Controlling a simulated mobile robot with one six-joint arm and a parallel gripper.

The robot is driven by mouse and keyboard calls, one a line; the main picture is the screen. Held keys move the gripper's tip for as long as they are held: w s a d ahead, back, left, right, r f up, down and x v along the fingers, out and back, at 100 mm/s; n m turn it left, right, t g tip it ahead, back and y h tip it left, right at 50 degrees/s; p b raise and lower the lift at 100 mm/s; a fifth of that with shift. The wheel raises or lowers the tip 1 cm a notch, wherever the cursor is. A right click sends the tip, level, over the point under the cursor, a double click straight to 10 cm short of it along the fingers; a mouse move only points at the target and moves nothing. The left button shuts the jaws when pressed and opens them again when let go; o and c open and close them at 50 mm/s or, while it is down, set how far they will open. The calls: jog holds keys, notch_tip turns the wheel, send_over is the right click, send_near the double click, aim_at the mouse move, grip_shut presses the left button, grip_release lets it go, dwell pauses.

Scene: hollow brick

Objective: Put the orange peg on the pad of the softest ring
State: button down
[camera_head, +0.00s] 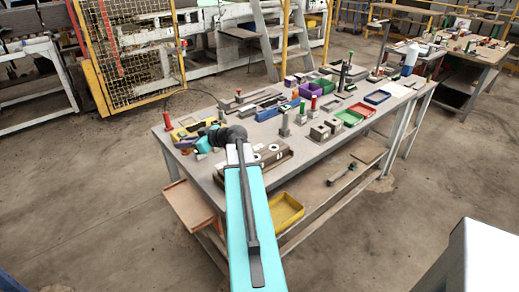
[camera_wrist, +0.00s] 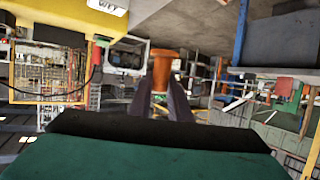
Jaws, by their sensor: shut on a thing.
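The orange peg (camera_wrist: 163,70) stands out between the two dark fingers of my gripper (camera_wrist: 161,98) in the wrist view. The fingers are shut on its lower part, and its wider cap is at the top of the picture side. In the head view my gripper (camera_head: 190,143) is over the left end of the grey workbench (camera_head: 225,172), beside a yellow object (camera_head: 187,131). The peg is not clear there. A brown block with pale round spots (camera_head: 272,153) lies right of my wrist, partly behind my arm. I cannot make out which things are the rings or their pads.
Other posts (camera_head: 284,124), grey blocks (camera_head: 320,132), a purple bin (camera_head: 317,88), a green tray (camera_head: 349,117) and a red tray (camera_head: 363,109) crowd the bench. A yellow bin (camera_head: 286,211) is on the lower shelf.

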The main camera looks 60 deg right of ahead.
jog(key=s+d+m+h, duration=0.2)
jog(key=s+d, duration=0.3)
jog(key=d, duration=0.4)
jog(key=s+d+r+m+h, duration=0.1)
jog(key=s+d+m+h, duration=0.1)
jog(key=s+d, duration=0.4)
jog(key=s+d+r+m+h, duration=0.1)
jog(key=s+d+h, duration=0.2)
jog(key=d, duration=0.9)
jog(key=s, duration=0.3)
jog(key=shift+d+m, duration=0.3)
jog(key=shift+m, duration=0.1)
jog(key=shift+f, duration=0.1)
jog(key=shift+f+p, duration=0.65)
jog(key=shift+f, duration=2.45)
jog(key=shift+f, duration=0.1)
jog(key=shift+f+p, duration=0.6)
jog(key=shift+f, duration=1.15)
jog(key=shift+f, duration=0.15)
